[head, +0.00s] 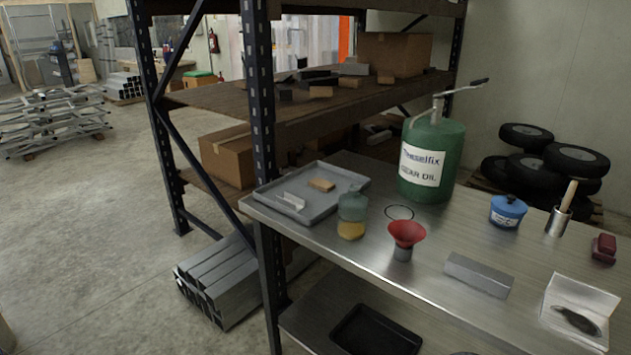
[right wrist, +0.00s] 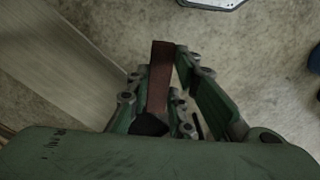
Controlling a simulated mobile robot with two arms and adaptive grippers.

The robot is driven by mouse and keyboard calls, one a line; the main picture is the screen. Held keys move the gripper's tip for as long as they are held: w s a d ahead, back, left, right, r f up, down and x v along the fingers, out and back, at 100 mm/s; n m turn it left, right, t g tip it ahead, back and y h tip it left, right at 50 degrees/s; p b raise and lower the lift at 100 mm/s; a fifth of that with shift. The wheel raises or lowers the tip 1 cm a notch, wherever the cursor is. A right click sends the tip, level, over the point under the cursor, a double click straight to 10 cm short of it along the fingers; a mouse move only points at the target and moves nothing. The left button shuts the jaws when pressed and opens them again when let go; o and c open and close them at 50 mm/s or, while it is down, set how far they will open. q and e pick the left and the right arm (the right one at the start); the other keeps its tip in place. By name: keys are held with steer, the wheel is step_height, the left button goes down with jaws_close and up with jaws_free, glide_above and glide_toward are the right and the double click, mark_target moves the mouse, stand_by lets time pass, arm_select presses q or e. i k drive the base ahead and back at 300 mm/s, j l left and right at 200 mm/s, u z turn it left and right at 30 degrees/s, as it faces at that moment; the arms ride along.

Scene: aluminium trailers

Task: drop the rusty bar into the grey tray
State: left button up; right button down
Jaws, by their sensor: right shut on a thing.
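The rusty bar (right wrist: 159,78) is a reddish-brown strip in the right wrist view. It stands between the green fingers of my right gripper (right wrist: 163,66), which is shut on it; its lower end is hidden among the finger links. The grey tray (head: 318,203) lies at the left end of the metal bench in the head view. It holds a small tan block (head: 321,185) and a pale angled metal piece (head: 293,201). Neither gripper shows in the head view, so the right gripper's place relative to the tray cannot be told. My left gripper is not in view.
On the bench (head: 440,225) stand a yellow-and-teal jar (head: 351,216) close to the tray, a red funnel (head: 406,234), a green oil can (head: 432,160), a blue tin (head: 508,211) and a grey metal bar (head: 478,275). A shelf rack (head: 262,100) rises behind the tray.

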mark_target(317, 192)
steer(key=i+j+z, duration=0.1)
steer(key=j, duration=0.25)
steer(key=i+j+z, duration=0.15)
steer(key=i+j, duration=0.15)
steer(key=i+j+z, duration=0.1)
steer(key=j, duration=0.3)
steer(key=i+j+z, duration=0.1)
steer(key=i+j, duration=0.15)
steer(key=j, duration=0.15)
steer(key=i+j+z, duration=0.15)
steer(key=j, duration=0.25)
steer(key=i+j+z, duration=0.1)
steer(key=j, duration=0.3)
